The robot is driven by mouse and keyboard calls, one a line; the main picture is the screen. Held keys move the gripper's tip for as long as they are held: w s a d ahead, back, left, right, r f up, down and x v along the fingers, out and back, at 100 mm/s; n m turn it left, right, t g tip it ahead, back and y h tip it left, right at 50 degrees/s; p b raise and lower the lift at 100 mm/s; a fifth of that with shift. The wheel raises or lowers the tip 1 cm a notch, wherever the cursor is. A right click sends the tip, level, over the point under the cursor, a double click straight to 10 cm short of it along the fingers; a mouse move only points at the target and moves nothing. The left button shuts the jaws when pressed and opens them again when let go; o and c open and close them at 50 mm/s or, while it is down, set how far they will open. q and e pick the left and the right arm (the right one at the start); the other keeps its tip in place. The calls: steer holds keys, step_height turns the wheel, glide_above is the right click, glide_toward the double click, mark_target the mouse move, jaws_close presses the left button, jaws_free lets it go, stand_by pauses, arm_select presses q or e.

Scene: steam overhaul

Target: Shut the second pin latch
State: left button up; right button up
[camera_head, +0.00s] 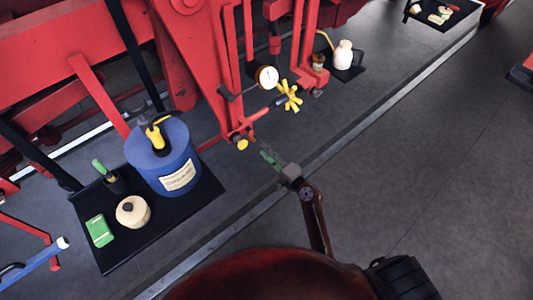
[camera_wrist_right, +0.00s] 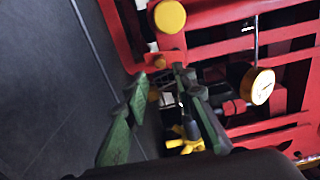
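My right gripper (camera_head: 268,157) reaches in over the floor beside the red machine frame (camera_head: 222,85). Its green fingers also show in the wrist view (camera_wrist_right: 160,82), spread apart with nothing seen between them. A round yellow knob (camera_head: 242,144) sits at the low end of the red frame, just up and left of the fingertips. I cannot tell which part is the second pin latch. My left gripper is not in view.
A yellow star handwheel (camera_head: 289,95) and a white gauge (camera_head: 267,78) stick out of the frame near my right gripper. A blue canister (camera_head: 163,160) stands on a black mat (camera_head: 125,255) at left. A white can (camera_head: 343,54) stands further back.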

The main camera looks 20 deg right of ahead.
mark_target(255, 141)
steer(key=x, duration=0.5)
steer(key=shift+b+x, duration=0.4)
steer(key=shift+x, duration=0.5)
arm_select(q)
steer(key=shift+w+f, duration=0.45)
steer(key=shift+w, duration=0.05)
arm_select(e)
steer(key=shift+f, duration=0.1)
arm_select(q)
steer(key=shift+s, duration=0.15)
arm_select(e)
steer(key=shift+c, duration=0.2)
jaws_close()
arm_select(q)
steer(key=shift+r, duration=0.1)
arm_select(e)
steer(key=shift+a, duration=0.1)
